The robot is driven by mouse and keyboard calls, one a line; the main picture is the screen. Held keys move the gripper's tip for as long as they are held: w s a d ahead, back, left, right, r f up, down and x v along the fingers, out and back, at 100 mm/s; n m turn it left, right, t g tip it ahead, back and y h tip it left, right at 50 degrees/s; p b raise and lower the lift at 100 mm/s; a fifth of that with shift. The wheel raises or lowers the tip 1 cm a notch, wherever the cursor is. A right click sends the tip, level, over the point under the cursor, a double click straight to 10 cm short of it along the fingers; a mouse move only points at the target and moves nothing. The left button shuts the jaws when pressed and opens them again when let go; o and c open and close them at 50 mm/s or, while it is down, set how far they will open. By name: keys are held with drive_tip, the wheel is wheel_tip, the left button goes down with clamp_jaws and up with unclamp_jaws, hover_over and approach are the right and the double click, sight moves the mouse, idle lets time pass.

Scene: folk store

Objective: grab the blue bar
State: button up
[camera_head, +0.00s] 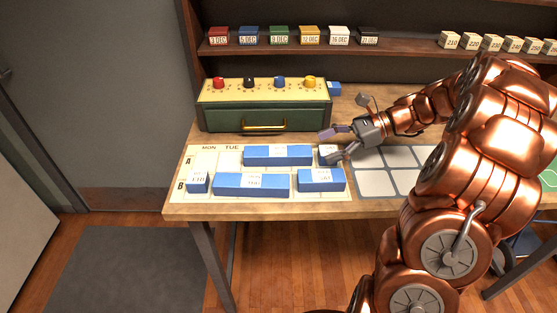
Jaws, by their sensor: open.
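Several blue bars with white labels lie on a calendar board (228,159) on the wooden table. A long blue bar (262,156) lies in row A. Another long blue bar (235,187) lies in row B, between a small blue block (197,182) at its left and a mid-length blue bar (308,182) at its right. My gripper (329,143) is open, just right of the row A bar. A small blue-grey block (328,158) shows just below and between its fingers, partly hidden. I cannot tell whether they touch it.
A green box (264,117) with a drawer handle and coloured knobs stands behind the board. A small blue block (334,89) sits at its right. Grey tiles (377,184) lie under my arm. Shelves (300,48) at the back hold coloured and cream blocks.

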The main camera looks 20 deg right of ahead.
sight(309, 150)
drive_tip(key=shift+w+d+f+m+t, duration=0.2)
drive_tip(key=shift+w+d+m, duration=0.05)
drive_tip(key=shift+d, duration=0.35)
drive_tip(key=shift+w+d+f+m+t, duration=0.15)
drive_tip(key=shift+w+d+m+t, duration=0.1)
drive_tip(key=shift+d, duration=0.3)
drive_tip(key=shift+x, duration=3.8)
drive_tip(key=shift+r, duration=0.15)
drive_tip(key=c, duration=1.3)
